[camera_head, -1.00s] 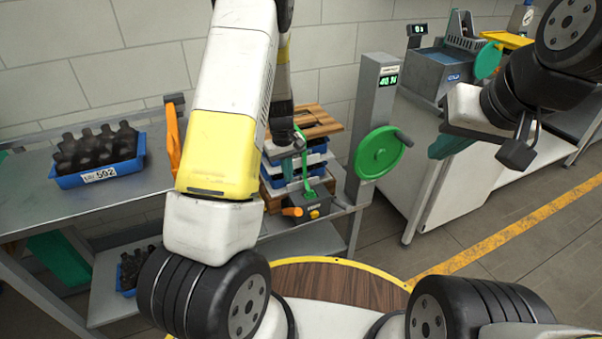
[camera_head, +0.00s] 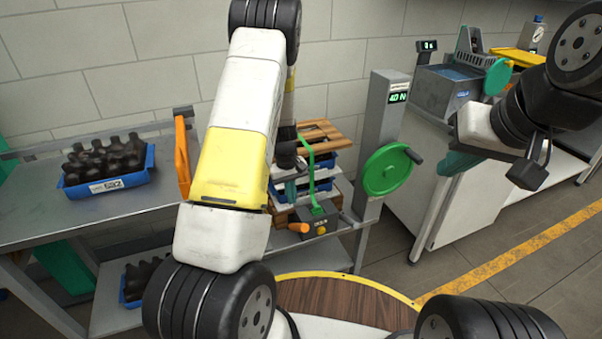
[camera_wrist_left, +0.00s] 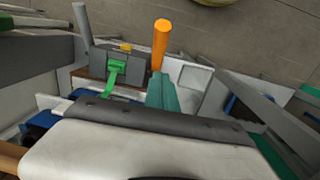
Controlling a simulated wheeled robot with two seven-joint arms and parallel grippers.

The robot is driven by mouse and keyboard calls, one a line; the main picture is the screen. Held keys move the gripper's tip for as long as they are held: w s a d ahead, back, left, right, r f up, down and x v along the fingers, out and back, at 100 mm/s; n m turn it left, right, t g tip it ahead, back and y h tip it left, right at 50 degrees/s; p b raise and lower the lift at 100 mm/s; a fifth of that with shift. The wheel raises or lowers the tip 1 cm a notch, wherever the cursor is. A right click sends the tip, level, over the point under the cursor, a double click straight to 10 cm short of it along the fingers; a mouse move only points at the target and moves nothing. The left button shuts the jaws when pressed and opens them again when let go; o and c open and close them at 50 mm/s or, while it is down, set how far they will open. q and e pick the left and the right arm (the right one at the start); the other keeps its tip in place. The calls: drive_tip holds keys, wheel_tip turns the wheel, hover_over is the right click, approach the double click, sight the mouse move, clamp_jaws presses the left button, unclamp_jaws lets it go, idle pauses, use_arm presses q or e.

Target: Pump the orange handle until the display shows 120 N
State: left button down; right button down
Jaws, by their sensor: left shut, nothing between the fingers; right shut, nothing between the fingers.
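The orange handle (camera_head: 299,227) sticks out to the left from a dark box with a green lever (camera_head: 318,222) at the foot of a strapped stack. In the left wrist view the handle (camera_wrist_left: 161,45) stands upright beside the box, just beyond my closed teal fingertips. Contact cannot be told. My left gripper (camera_head: 290,188) is shut and empty, in front of the stack and above the handle. The display (camera_head: 398,97) on a grey post has green digits that seem to read 40 N. My right gripper (camera_head: 458,163) is shut and empty, far from the handle at the right.
A green handwheel (camera_head: 387,170) sits on the post, right of the stack. A blue crate of dark bottles (camera_head: 106,187) stands on the left bench. A white cabinet (camera_head: 400,215) is behind the wheel. Wood-topped round platform (camera_head: 345,298) lies in front.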

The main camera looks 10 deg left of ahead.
sight(298, 224)
use_arm(q)
drive_tip(key=f, duration=0.1)
drive_tip(key=s+d+f, duration=0.1)
drive_tip(key=f, duration=0.3)
drive_tip(key=shift+s+d+f, duration=0.15)
drive_tip(key=shift+d, duration=0.25)
drive_tip(key=shift+s+d+f, duration=0.3)
drive_tip(key=shift+d+f, duration=0.05)
drive_tip(key=shift+f, duration=0.1)
